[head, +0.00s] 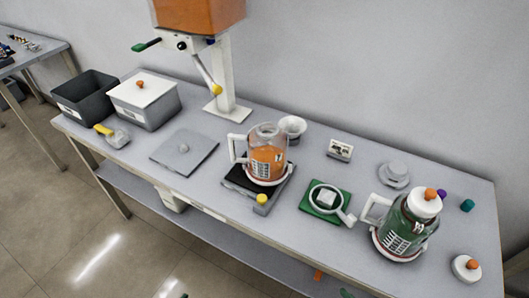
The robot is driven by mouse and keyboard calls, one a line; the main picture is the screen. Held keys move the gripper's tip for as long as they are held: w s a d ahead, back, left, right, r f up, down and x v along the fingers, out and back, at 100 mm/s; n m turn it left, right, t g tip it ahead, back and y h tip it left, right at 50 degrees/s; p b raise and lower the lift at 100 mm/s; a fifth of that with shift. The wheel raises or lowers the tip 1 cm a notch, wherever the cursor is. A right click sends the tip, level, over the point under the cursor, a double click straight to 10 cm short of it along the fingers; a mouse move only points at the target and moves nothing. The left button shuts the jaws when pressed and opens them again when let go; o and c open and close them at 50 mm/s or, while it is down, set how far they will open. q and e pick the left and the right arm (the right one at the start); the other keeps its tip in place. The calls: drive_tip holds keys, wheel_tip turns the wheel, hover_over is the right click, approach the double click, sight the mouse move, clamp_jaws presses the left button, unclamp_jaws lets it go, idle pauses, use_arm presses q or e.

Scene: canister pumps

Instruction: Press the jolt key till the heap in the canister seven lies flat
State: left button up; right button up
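A clear canister with orange contents (267,158) and a white handle stands upright on a black pad (238,180) at the middle of the bench. A yellow round key (262,199) sits on a small grey block at the pad's front corner. The heap's top is too small to judge. A second canister with green contents (403,228), a white lid and an orange knob stands at the right. The printed marks on both canisters are too small to read surely. Neither of my grippers can be made out; only small green bits show at the bottom edge.
A white lidded bin (147,103) and dark open bin (84,97) stand at the left. An orange hopper (198,14) on a white stand rises behind. A grey plate (185,152), green mat (318,211), white funnel (293,127) and loose lid (466,268) lie about.

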clamp_jaws()
idle(0.8)
idle(0.9)
